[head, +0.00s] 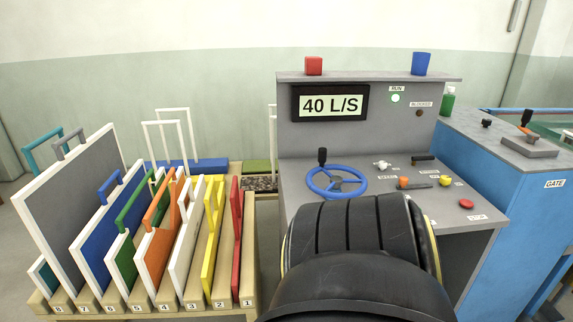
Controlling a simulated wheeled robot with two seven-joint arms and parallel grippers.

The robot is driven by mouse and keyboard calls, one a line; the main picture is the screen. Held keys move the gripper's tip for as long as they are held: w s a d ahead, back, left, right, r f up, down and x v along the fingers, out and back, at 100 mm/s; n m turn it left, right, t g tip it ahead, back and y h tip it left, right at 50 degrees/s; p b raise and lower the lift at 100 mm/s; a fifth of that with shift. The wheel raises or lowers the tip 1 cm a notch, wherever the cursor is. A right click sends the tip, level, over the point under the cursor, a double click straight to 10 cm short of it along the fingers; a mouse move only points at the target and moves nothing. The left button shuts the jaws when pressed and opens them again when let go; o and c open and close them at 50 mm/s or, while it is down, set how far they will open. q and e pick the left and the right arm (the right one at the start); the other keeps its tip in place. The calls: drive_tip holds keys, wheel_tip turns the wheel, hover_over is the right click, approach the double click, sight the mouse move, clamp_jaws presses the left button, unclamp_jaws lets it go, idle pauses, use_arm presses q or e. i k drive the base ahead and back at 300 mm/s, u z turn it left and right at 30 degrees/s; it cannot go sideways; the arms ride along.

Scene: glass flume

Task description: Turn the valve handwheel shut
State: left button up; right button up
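The blue valve handwheel (312,186) lies on the sloped grey top of the console, left of its middle. A black knob (322,157) stands up from its far left rim. The wheel's near edge is close to a large black rounded part of my own body, which covers the console's lower front. Neither of my grippers shows in the head view. Nothing is seen touching the wheel.
The console's display (330,104) reads 40 L/S, and the RUN lamp (395,98) glows green-white. Small knobs and a red stop button (466,203) sit right of the wheel. A wooden rack (145,306) of coloured framed panels stands left. A blue flume stand (500,180) is right.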

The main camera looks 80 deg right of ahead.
sight(335, 181)
drive_tip(key=i, duration=3.25)
drive_tip(key=z, duration=5.45)
drive_tip(key=i, duration=3.1)
